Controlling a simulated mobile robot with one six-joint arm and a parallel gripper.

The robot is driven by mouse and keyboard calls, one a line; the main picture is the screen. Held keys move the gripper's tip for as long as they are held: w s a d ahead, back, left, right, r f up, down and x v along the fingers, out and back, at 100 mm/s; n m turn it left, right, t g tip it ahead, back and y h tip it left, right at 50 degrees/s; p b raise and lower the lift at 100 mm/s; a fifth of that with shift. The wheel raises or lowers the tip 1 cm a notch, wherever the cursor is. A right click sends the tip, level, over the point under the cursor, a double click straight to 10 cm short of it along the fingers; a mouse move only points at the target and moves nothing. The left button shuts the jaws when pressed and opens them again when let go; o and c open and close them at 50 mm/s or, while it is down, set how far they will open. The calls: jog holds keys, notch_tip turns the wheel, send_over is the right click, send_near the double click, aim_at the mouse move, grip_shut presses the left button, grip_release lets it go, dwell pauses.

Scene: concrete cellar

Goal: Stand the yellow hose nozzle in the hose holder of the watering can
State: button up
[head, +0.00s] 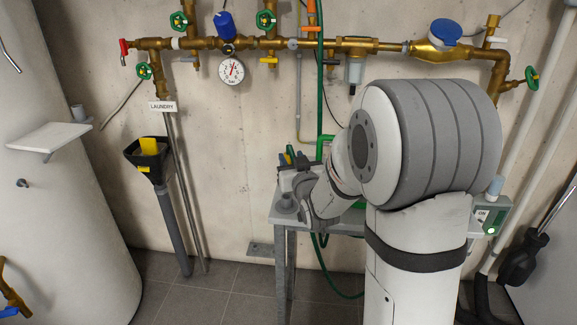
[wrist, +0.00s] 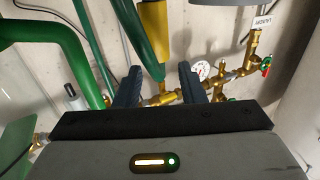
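In the wrist view a yellow cylinder (wrist: 153,20), which looks like the hose nozzle, shows beyond my fingers. A green tapered part (wrist: 138,50) beside it narrows towards the gap between them; I cannot tell whether the two are joined. My gripper (wrist: 159,82) has its two dark fingers apart, with visible space beside the green part. In the head view my gripper (head: 292,160) is above the bench, with a little yellow between the fingers. A thick green curved tube (wrist: 45,35), seemingly part of the watering can, is at the left. Most of the can and its hose holder are hidden.
A grey bench (head: 345,222) stands under my arm. Brass pipes with valves and a gauge (head: 231,71) run along the wall. A black funnel-like holder (head: 147,160) with yellow in it stands left. A green hose (head: 320,60) hangs behind my gripper.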

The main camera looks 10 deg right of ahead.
aim_at(290, 151)
jog(key=w, duration=0.4)
jog(key=shift+w+r, duration=0.2)
jog(key=shift+w, duration=0.05)
jog(key=shift+c, duration=0.2)
grip_shut()
